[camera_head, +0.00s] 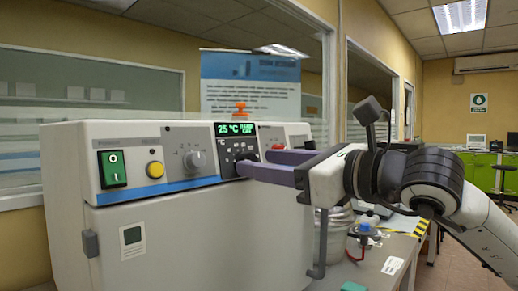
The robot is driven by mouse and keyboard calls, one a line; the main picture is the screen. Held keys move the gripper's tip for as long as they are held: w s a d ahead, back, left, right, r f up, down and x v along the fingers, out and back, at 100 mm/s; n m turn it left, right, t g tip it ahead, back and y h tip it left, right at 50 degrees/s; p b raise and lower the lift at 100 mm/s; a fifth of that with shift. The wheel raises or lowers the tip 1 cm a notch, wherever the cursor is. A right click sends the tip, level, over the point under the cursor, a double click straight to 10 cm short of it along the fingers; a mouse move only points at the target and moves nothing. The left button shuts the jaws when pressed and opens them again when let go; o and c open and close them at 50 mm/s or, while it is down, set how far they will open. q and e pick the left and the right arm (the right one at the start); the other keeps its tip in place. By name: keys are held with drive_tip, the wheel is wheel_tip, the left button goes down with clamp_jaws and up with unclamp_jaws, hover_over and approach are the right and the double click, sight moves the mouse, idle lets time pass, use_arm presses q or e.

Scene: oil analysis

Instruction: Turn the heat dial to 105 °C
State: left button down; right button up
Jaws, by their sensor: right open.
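The white oil analysis machine (70,200) stands at left. Its lit display (235,129) reads 25 °C in green. Below the display is a dark panel marked °C (227,152), with a scale and what looks like the heat dial, partly covered by my gripper. My right gripper (254,162) is open, its two purple fingers pointing left with tips at or just in front of this panel. I cannot tell whether they touch the dial. A second grey dial (193,162) sits to the left of the panel. My left gripper is not in view.
A green switch (112,168) and yellow button (155,170) are on the machine's front left. A dark door handle (318,245) stands out below my right gripper. A white container (338,228) and blue-capped item (364,229) are on the bench at right.

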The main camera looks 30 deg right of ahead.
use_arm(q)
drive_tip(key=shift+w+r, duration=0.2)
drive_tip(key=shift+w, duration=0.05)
use_arm(e)
drive_tip(key=shift+x, duration=1.05)
drive_tip(key=shift+c, duration=0.2)
drive_tip(key=c, duration=1)
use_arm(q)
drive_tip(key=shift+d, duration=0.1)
